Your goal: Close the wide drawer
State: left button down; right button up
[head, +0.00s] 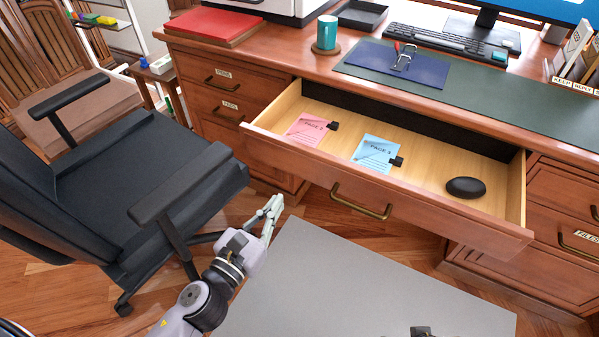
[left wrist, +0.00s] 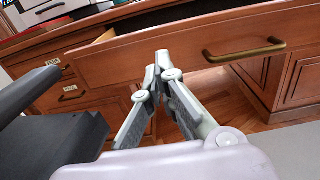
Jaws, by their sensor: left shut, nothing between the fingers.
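The wide drawer (head: 310,190) stands pulled out from the middle of the wooden desk. Its front has a brass handle (head: 361,201), and inside lie a pink page (head: 308,130), a blue page (head: 377,154) and a black mouse-like object (head: 466,187). My left gripper (head: 273,203) is shut and empty, in front of the drawer and left of the handle in the head view. In the left wrist view its fingertips (left wrist: 157,60) overlap the drawer front (left wrist: 185,50), with the handle (left wrist: 245,50) to the right; I cannot tell whether they touch. My right gripper is not clearly visible.
A black office chair (head: 140,170) stands close on the left, its armrest near my left arm. The desktop holds a teal mug (head: 327,32), a blue clipboard (head: 398,64) and a keyboard (head: 435,40). A grey surface (head: 350,290) lies in front of the drawer.

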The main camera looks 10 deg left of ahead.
pick_arm(q)
send_near(309, 158)
jog(key=x, duration=0.6)
jog(key=shift+w+d, duration=0.15)
jog(key=shift+w, duration=0.45)
pick_arm(e)
jog(key=shift+f, duration=0.6)
